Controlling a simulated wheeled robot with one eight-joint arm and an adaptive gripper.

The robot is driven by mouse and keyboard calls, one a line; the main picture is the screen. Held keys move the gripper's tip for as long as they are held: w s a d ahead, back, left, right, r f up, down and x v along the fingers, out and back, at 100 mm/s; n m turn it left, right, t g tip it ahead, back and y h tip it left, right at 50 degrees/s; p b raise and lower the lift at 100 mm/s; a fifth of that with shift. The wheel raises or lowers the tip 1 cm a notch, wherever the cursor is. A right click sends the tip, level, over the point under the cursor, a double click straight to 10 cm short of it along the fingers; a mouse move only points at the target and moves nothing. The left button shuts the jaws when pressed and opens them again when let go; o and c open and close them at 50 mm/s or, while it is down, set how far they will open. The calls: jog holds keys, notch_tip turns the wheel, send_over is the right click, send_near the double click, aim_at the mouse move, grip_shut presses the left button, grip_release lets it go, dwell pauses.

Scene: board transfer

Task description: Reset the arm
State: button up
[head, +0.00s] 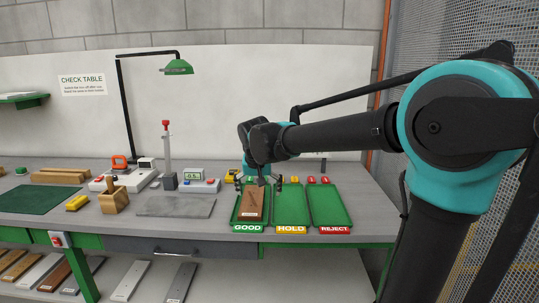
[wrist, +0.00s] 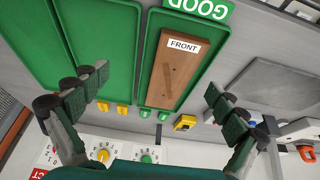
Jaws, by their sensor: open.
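My gripper (head: 262,182) is over the far end of the green GOOD tray (head: 236,217). Its padded fingers are spread wide and empty in the wrist view (wrist: 157,88). A brown wooden board (head: 252,203) lies in the GOOD tray, below and apart from the fingers. In the wrist view the board (wrist: 180,68) shows a white FRONT label and a dark slanted mark. My arm reaches in from the right in the head view and stays extended over the table.
The HOLD tray (head: 291,208) and REJECT tray (head: 330,207) lie to the right. A grey plate (head: 175,206), a small scale display (head: 193,175) and a wooden block holder (head: 114,200) stand to the left. A green lamp (head: 178,67) rises behind.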

aim_at(301, 234)
jog(key=s+d+f, duration=0.2)
jog(key=d+f, duration=0.1)
jog(key=d, duration=0.1)
jog(key=s+d+f, duration=0.3)
jog(key=d, duration=0.2)
jog(key=s+d+f, duration=0.2)
jog(key=d+f, duration=0.1)
jog(key=d, duration=0.2)
jog(key=shift+s+f, duration=0.25)
jog(key=s+d+f, duration=0.8)
jog(key=s+f, duration=0.1)
jog(key=s, duration=0.3)
jog(key=shift+s+d+f, duration=0.15)
jog(key=shift+s+f, duration=0.05)
jog(key=shift+f, duration=0.15)
